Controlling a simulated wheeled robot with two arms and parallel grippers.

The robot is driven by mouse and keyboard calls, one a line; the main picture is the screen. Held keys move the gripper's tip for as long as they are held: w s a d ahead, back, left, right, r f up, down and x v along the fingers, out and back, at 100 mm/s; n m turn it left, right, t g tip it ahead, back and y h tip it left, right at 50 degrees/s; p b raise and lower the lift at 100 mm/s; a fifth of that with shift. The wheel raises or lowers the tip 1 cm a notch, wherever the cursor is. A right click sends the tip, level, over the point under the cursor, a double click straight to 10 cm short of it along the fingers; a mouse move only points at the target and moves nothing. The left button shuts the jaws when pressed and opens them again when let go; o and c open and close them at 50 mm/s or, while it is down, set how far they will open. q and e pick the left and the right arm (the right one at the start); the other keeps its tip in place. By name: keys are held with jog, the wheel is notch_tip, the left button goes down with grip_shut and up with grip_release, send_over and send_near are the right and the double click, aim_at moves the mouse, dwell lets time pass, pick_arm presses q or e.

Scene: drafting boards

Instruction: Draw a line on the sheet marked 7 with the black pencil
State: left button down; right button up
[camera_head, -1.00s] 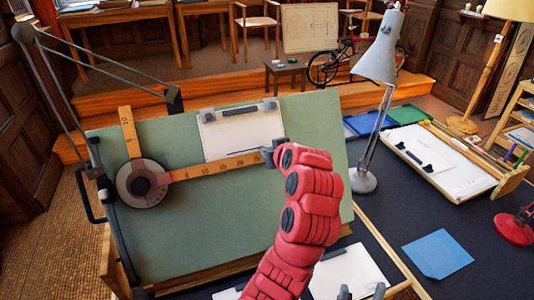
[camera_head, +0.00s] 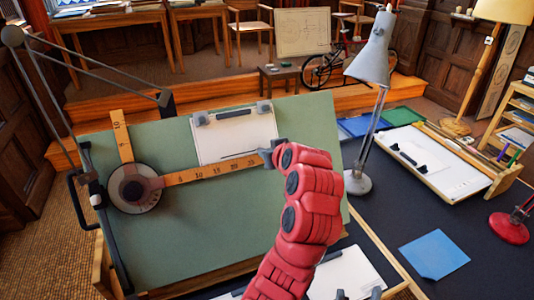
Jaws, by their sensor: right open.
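My right gripper (camera_head: 267,155), small and grey at the end of the red arm, is open beside the right end of an orange drafting ruler (camera_head: 212,171) on the tilted green board (camera_head: 215,230). I cannot tell if it touches the ruler. A white sheet (camera_head: 236,142) is clipped to the top of this board. More white sheets, one (camera_head: 350,272) with dark clips, lie at the bottom edge, partly hidden by my arm. No number 7 is readable on any sheet. I cannot make out the black pencil. My left gripper is not in view.
A grey lamp (camera_head: 371,50) stands right of the green board. A blue sheet (camera_head: 434,254) lies on the dark table (camera_head: 390,205). A red lamp base (camera_head: 508,228) stands at the right.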

pick_arm(q)
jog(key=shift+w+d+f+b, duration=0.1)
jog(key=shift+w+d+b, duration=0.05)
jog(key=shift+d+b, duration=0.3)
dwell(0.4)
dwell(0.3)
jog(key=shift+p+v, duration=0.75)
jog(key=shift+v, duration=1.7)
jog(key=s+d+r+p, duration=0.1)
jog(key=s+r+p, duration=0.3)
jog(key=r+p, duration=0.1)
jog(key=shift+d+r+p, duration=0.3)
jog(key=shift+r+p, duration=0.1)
jog(key=shift+p, duration=0.4)
